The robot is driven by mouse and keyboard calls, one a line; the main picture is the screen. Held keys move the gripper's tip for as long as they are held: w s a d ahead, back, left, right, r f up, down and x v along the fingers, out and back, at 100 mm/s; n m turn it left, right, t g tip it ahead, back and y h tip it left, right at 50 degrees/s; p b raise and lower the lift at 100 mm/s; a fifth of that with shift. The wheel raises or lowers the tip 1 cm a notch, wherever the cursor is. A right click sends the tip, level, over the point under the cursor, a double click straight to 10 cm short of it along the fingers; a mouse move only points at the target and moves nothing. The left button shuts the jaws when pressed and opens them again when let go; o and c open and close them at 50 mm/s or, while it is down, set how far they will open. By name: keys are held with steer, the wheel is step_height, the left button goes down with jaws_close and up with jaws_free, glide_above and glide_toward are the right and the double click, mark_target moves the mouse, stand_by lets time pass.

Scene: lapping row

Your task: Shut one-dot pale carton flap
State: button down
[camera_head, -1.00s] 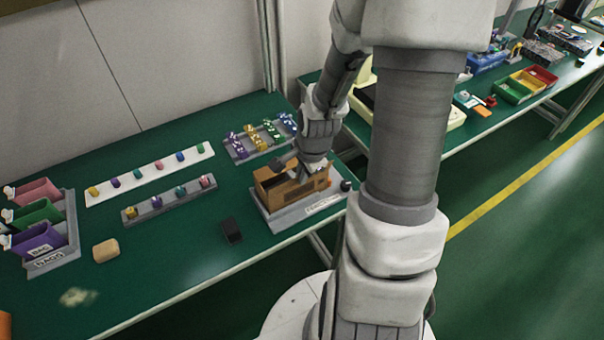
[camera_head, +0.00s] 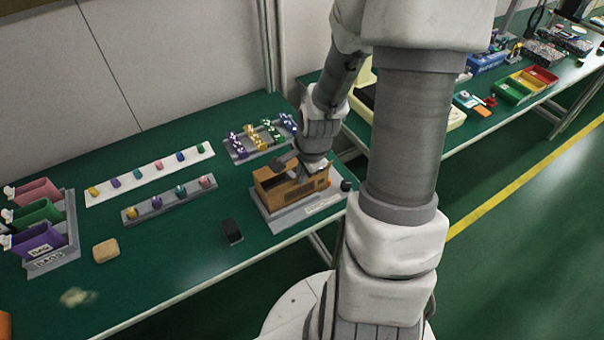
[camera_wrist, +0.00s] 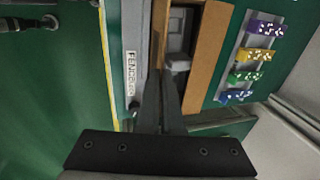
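An open-topped orange-brown box (camera_head: 272,197) sits on a grey base (camera_head: 279,222) with a white label near the table's front edge. Its brown wall shows in the wrist view (camera_wrist: 210,50), with grey parts inside. My gripper (camera_head: 301,177) is low over the right part of the box. In the wrist view its dark fingers (camera_wrist: 163,76) lie together, shut, with tips by the box's front wall; I cannot tell whether they touch. No thing held between them shows. I cannot make out a one-dot mark or a pale carton flap; the arm hides part of the box.
A rack of coloured dotted pieces (camera_head: 258,139) stands behind the box. Two strips with coloured pegs (camera_head: 150,174) lie left of it. Coloured bins (camera_head: 37,238) stand far left. The front-left table is mostly clear.

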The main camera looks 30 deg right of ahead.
mark_target(293, 176)
steer(key=shift+w+g, duration=0.1)
steer(key=shift+g, duration=0.2)
stand_by(0.4)
steer(key=shift+w+a+r+g, duration=0.1)
steer(key=shift+w+g, duration=0.2)
steer(key=shift+g, duration=0.3)
steer(key=g+p, duration=0.1)
steer(key=g, duration=0.1)
steer(key=w+g+p, duration=0.1)
steer(key=g, duration=0.1)
steer(key=w+g+p, duration=0.1)
steer(key=g+p, duration=0.1)
steer(key=shift+g, duration=0.3)
steer(key=g, duration=0.1)
steer(key=w+f+g, duration=0.1)
steer(key=g, duration=0.1)
steer(key=shift+f+h+b, duration=0.25)
steer(key=shift+h+b, duration=0.05)
steer(key=shift+w+f+g+b, duration=0.1)
steer(key=shift+g+b, duration=0.25)
steer(key=shift+g, duration=0.25)
steer(key=shift+w+f+g+b, duration=0.1)
steer(key=shift+g+b, duration=0.2)
steer(key=shift+g, duration=0.3)
steer(key=shift+g+b, duration=0.4)
steer(key=shift+g, duration=0.1)
steer(key=c, duration=1.5)
jaws_free()
steer(key=shift+c, duration=0.2)
